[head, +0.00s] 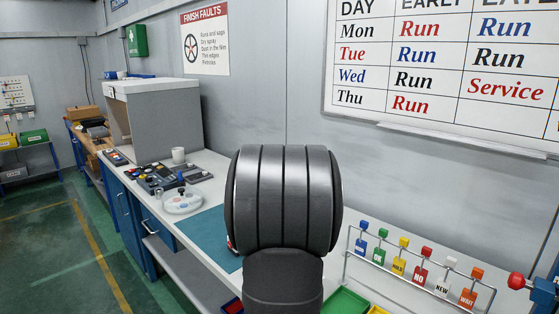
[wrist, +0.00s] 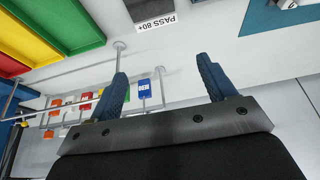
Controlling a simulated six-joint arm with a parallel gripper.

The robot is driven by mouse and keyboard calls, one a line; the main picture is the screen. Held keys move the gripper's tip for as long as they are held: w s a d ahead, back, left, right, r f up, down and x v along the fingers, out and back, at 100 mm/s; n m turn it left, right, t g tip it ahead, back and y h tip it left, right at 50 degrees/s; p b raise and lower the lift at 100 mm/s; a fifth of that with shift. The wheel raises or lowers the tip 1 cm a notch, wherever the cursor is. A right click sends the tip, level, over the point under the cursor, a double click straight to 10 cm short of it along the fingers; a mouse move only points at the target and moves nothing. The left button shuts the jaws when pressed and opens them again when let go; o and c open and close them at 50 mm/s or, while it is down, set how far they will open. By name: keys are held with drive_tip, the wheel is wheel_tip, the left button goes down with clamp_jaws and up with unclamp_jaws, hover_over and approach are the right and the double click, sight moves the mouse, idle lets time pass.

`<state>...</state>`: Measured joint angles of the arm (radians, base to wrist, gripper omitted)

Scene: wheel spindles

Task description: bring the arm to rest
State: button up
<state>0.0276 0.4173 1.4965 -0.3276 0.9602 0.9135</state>
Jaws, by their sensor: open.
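My gripper (wrist: 162,66) shows in the wrist view, with its two blue fingers wide apart and nothing between them. A blue tag on the tag rack shows beyond the gap, close to the left finger in the picture; I cannot tell the distance. In the head view a dark, rounded part of my own arm stands upright in the middle and covers part of the bench and wall. My gripper is not seen there.
The white bench (head: 213,237) carries a teal mat (head: 213,232), a cup (head: 178,155) and a grey booth (head: 165,115). The rack of coloured tags (head: 420,278) stands right of my arm. Green, yellow and red trays (wrist: 62,22) lie beside it. A "PASS 80+" label (wrist: 157,24) lies nearby.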

drive_tip(key=w+a+f, duration=0.1)
drive_tip(key=a+f, duration=0.1)
drive_tip(key=a, duration=0.1)
drive_tip(key=w+a+f, duration=0.2)
drive_tip(key=a, duration=0.1)
drive_tip(key=w+a+f, duration=0.2)
drive_tip(key=a+f, duration=0.1)
drive_tip(key=shift+w+a, duration=0.15)
drive_tip(key=shift+a, duration=0.05)
drive_tip(key=shift+w+a+f, duration=0.1)
drive_tip(key=shift+a+f, duration=0.05)
drive_tip(key=shift+f, duration=0.4)
